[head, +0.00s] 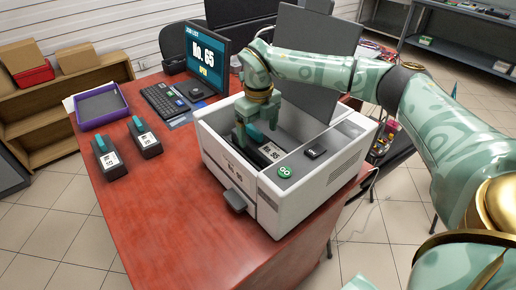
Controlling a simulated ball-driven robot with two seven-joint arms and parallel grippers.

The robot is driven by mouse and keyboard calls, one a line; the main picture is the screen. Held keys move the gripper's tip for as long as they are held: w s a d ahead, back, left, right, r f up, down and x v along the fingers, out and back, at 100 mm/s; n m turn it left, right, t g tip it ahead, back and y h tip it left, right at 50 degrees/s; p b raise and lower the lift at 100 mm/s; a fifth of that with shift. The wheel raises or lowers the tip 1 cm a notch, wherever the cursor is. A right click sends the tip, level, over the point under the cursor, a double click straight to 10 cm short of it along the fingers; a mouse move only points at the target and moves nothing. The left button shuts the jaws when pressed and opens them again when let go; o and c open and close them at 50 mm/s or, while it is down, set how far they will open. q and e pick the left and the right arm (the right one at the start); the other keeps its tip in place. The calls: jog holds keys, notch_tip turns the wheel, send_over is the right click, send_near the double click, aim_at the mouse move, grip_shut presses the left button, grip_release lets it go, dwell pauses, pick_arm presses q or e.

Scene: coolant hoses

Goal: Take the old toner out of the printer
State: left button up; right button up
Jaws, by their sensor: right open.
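The white printer (235,192) stands on the red desk with its dark lid (312,60) raised. The old toner (269,153), a dark cartridge with a white number label and a teal handle, sits in the printer's open bay. My right gripper (246,138) reaches down into the bay, fingers open, at the teal handle. I cannot tell whether the fingers touch it. Part of the cartridge is hidden behind the gripper. Two other dark toners with teal handles, a left one (111,161) and a right one (148,141), stand on the desk. My left gripper is not in view.
An empty purple-rimmed tray (122,113) lies at the desk's back left. The red desk (150,215) is clear at the front left.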

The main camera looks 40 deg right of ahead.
aim_at(260, 144)
notch_tip(260, 144, down, 4)
jog(key=shift+d+r+b, duration=0.15)
jog(key=shift+r+b, duration=0.05)
jog(key=shift+b, duration=0.2)
jog(key=shift+r, duration=0.15)
jog(key=shift+c, duration=0.6)
jog(key=c, duration=1.4)
